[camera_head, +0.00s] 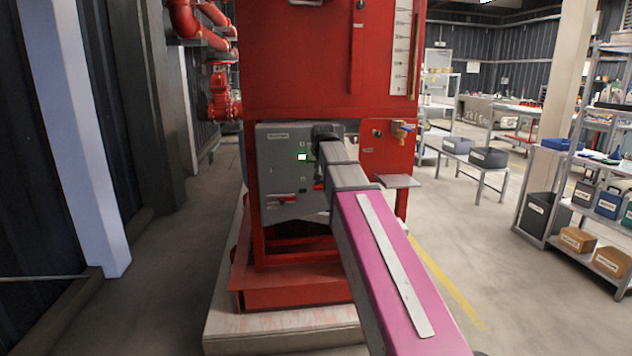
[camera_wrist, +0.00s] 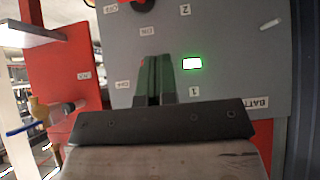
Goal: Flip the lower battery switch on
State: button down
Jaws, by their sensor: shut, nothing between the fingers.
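The grey battery box (camera_head: 275,180) is mounted on the red pump frame, with a lit green-white indicator (camera_head: 302,157). The lower switch has a red handle (camera_head: 318,187), partly hidden by my arm. In the upside-down wrist view, a bit of this red switch (camera_wrist: 140,4) shows at the top edge beside the label 2. My gripper (camera_head: 326,132) is in front of the upper right part of the box. In the wrist view its fingers (camera_wrist: 155,78) are shut and empty, near the label 1, and cover the upper switch. I cannot tell whether they touch the box.
A red panel with a brass valve (camera_head: 402,130) and a small grey shelf (camera_head: 397,181) stand right of the box. The red tank (camera_head: 300,60) is above. Red pipes (camera_head: 222,90) run at left. The floor right of the plinth is clear.

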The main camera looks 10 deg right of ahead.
send_over(314, 187)
jog(key=s, duration=0.2)
notch_tip(314, 187, down, 7)
jog(key=shift+d+f, duration=0.1)
jog(key=shift+f, duration=1.9)
jog(key=shift+a+f+n+h, duration=0.4)
jog(key=shift+n+h, duration=0.1)
jog(key=shift+h, duration=0.5)
jog(key=f+n+t+h, duration=0.1)
jog(key=n+h, duration=0.1)
jog(key=h, duration=0.1)
jog(key=f+n+h, duration=0.2)
jog(key=h, duration=0.1)
jog(key=f+n+t+h, duration=0.1)
jog(key=f+n+h, duration=0.1)
jog(key=h, duration=0.1)
jog(key=shift+d+t, duration=0.2)
jog(key=shift+t, duration=0.1)
jog(key=shift+f, duration=0.1)
jog(key=shift+a, duration=0.1)
